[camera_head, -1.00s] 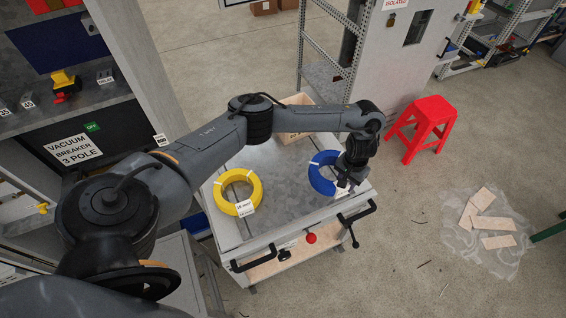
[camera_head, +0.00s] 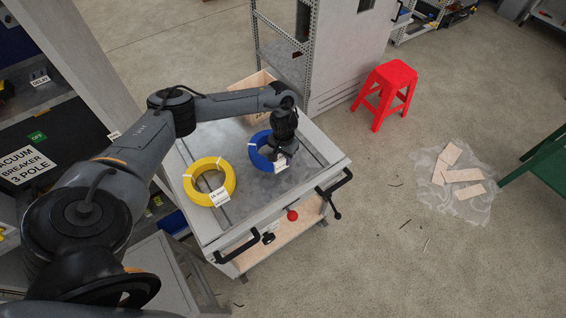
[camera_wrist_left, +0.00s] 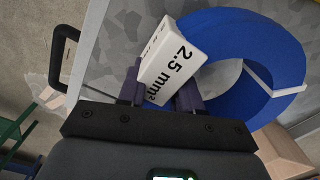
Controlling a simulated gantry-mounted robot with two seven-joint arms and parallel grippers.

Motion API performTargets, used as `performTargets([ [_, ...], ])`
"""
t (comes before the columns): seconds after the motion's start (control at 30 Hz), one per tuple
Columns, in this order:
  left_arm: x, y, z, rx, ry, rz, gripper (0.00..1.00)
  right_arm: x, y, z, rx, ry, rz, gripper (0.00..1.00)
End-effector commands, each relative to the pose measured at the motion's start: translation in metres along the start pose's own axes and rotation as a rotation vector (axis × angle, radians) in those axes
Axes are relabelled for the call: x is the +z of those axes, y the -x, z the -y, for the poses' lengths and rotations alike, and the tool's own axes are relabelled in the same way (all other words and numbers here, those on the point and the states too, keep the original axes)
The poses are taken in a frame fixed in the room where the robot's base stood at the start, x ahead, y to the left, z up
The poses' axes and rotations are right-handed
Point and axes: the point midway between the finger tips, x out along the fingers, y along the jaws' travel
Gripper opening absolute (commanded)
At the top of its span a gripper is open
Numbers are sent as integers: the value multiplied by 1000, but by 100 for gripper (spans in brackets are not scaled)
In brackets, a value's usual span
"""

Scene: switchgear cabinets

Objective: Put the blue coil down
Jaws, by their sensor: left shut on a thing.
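The blue coil (camera_head: 258,150) is a ring over the grey top of the cart (camera_head: 222,228), to the right of the yellow coil (camera_head: 190,181). My left gripper (camera_head: 280,163) points down at the blue coil's near right side. In the left wrist view the two fingers (camera_wrist_left: 160,88) stand on either side of the white "2.5 mm²" tag block on the blue coil (camera_wrist_left: 226,90). The gripper is shut on the coil at this tag. I cannot tell whether the coil touches the cart top. My right gripper is not in view.
A red stool (camera_head: 386,92) and boards on plastic sheet (camera_head: 461,176) are on the floor.

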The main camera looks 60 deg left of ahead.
Motion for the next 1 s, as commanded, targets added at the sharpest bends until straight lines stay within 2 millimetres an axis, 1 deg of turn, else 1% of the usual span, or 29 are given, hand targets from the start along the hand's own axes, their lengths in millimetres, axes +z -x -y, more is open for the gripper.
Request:
performTargets([
  [0.17, -1, -7, 0, 1, 1, -2, 0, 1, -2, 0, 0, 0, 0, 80],
  [0.43, -1, -37, 0, 1, 1, -2, 0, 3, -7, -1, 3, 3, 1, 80],
  [0.9, -1, -43, 0, 1, 1, -2, 0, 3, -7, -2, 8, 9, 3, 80],
  [0.93, 0, -44, 0, 0, 1, -1, 36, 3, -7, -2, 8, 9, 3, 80],
  [1.0, -1, -44, 0, 0, 0, -1, 46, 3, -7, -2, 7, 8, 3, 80],
])
